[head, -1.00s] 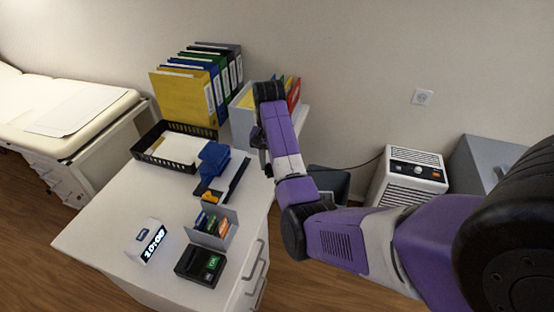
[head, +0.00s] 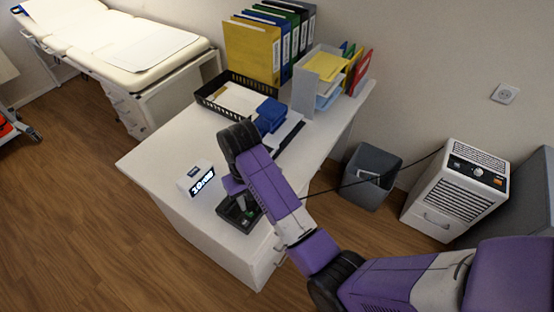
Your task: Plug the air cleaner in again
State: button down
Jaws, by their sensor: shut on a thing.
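The air cleaner (head: 457,190), a white box with a dark control panel and top grille, stands on the floor at right against the wall. Its thin black cord (head: 370,181) leaves its top left and stretches left across the bin until it passes behind my arm. The wall socket (head: 505,93) is above the cleaner, with nothing in it. My gripper (head: 232,187) is over the desk's front part, mostly hidden behind my own wrist and forearm. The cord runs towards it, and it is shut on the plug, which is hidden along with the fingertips.
A grey bin (head: 368,165) stands between desk and cleaner. A grey cabinet (head: 535,200) is right of the cleaner.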

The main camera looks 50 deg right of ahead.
jog(key=a+f+n+b, duration=0.1)
jog(key=a+f+b, duration=0.1)
jog(key=a, duration=0.1)
jog(key=s+a+f+n+b, duration=0.1)
jog(key=a+f+b, duration=0.1)
jog(key=a+f, duration=0.1)
jog(key=s+a+f+n+b, duration=0.1)
jog(key=a+f+n+b, duration=0.1)
jog(key=f, duration=0.1)
jog(key=shift+s+a+f+b, duration=0.15)
jog(key=shift+a+b, duration=0.2)
jog(key=shift+a, duration=0.05)
jog(key=shift+a+f+b, duration=0.1)
jog(key=shift+f+b, duration=0.35)
jog(key=shift+f, duration=0.05)
jog(key=shift+r, duration=0.15)
